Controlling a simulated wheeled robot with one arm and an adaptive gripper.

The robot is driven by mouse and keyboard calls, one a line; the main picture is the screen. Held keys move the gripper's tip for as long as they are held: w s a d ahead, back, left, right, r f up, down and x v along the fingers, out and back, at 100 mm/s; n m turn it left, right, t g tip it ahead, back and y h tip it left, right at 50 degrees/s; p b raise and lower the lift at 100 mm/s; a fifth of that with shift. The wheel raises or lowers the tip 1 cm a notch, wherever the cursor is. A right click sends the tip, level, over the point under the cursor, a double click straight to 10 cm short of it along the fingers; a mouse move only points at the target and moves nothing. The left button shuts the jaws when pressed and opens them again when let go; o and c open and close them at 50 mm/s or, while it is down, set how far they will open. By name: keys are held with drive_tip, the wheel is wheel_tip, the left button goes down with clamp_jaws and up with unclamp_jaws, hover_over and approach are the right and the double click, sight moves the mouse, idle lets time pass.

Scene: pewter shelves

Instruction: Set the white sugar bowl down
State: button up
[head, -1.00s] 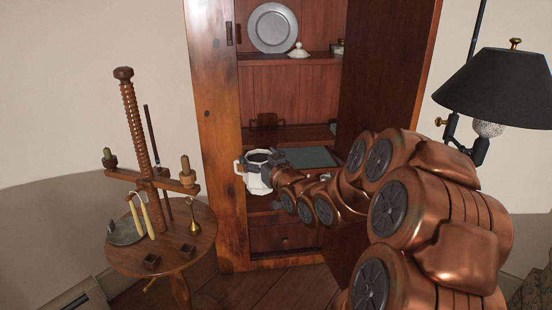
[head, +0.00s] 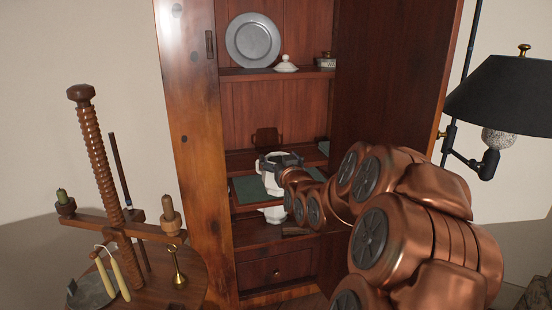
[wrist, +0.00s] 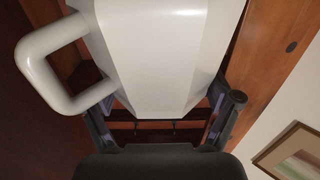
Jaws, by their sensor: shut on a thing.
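The white sugar bowl (wrist: 165,55) fills the upper part of the wrist view, with its loop handle at the left. My gripper (wrist: 165,110) is shut on the bowl, one finger on each side. In the head view the bowl (head: 272,184) is in front of the cabinet's middle shelf, over a green mat (head: 248,194). My gripper (head: 280,162) and arm hide part of it. I cannot tell whether its base touches the shelf.
The upper shelf holds a pewter plate (head: 252,41), a white lid (head: 286,64) and a small box (head: 326,62). Another white piece (head: 273,214) stands below the bowl. A round table (head: 165,288) with a wooden candle stand is at left; a black-shaded lamp (head: 502,92) is at right.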

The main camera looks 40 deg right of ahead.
drive_tip(key=w+d+f+b, duration=0.3)
drive_tip(key=w+d+f, duration=0.1)
drive_tip(key=w+d, duration=0.3)
drive_tip(key=shift+w+d+f, duration=0.15)
drive_tip(key=shift+w+f, duration=0.15)
drive_tip(key=shift+w, duration=0.3)
drive_tip(key=shift+f, duration=0.15)
drive_tip(key=o, duration=1.6)
drive_tip(key=shift+c, duration=0.2)
drive_tip(key=p+v, duration=0.2)
drive_tip(key=v, duration=1)
